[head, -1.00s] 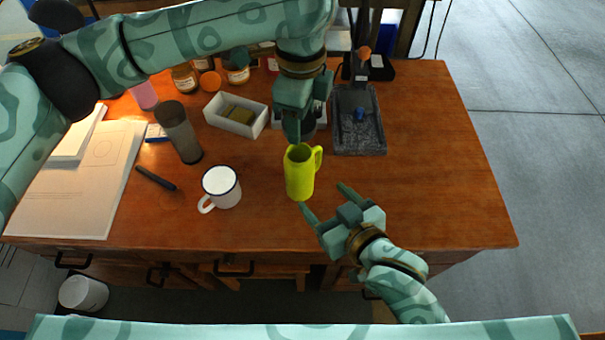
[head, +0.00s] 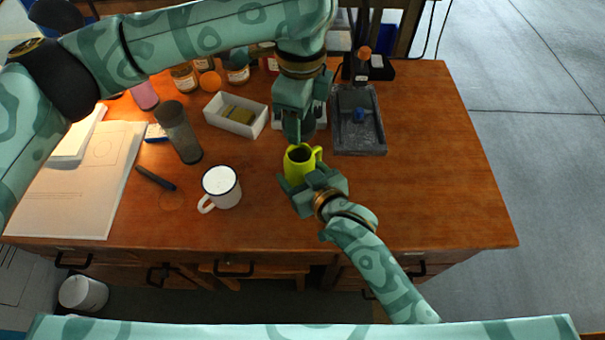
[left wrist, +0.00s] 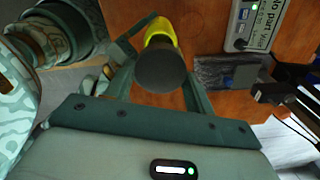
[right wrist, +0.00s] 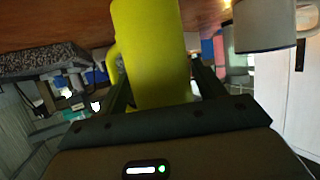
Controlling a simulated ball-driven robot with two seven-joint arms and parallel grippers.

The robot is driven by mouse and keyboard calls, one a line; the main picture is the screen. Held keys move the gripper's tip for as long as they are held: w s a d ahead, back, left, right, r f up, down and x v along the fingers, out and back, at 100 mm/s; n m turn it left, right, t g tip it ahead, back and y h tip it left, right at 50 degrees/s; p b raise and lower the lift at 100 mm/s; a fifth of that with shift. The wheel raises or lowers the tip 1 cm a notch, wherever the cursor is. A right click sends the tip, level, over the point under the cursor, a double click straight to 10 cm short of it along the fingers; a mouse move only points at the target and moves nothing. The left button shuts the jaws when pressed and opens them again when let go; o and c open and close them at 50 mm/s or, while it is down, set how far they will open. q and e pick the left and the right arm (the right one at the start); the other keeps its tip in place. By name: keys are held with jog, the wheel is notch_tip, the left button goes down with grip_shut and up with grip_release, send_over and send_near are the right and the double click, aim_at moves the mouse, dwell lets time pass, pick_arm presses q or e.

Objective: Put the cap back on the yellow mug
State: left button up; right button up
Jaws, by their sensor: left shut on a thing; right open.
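The yellow mug (head: 299,164) stands upright on the wooden table, its open dark mouth up and its handle to the right. My left gripper (head: 297,138) is above and just behind the mug's mouth. It is shut on the dark grey round cap (left wrist: 161,70), which in the left wrist view hides part of the yellow mug (left wrist: 160,32). In the head view the cap is mostly hidden by the gripper. My right gripper (head: 311,181) is open low at the mug's near side. In the right wrist view the mug (right wrist: 152,50) fills the space between its fingers.
A white enamel mug (head: 221,187) stands to the left, with a dark pen (head: 156,178) and a grey tumbler (head: 179,132) beyond. A white box (head: 236,116) and a stone-based stand (head: 360,140) are behind. The table's right side is clear.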

jog(key=shift+w+a+f, duration=0.1)
jog(key=shift+w+a, duration=0.05)
jog(key=shift+w, duration=0.1)
jog(key=c, duration=1.1)
pick_arm(q)
send_over(301, 145)
jog(key=s, duration=0.2)
jog(key=shift+s+f, duration=0.2)
jog(key=shift+f, duration=2.3)
pick_arm(e)
jog(key=shift+c, duration=0.2)
pick_arm(q)
jog(key=shift+f, duration=0.9)
jog(key=shift+f, duration=0.5)
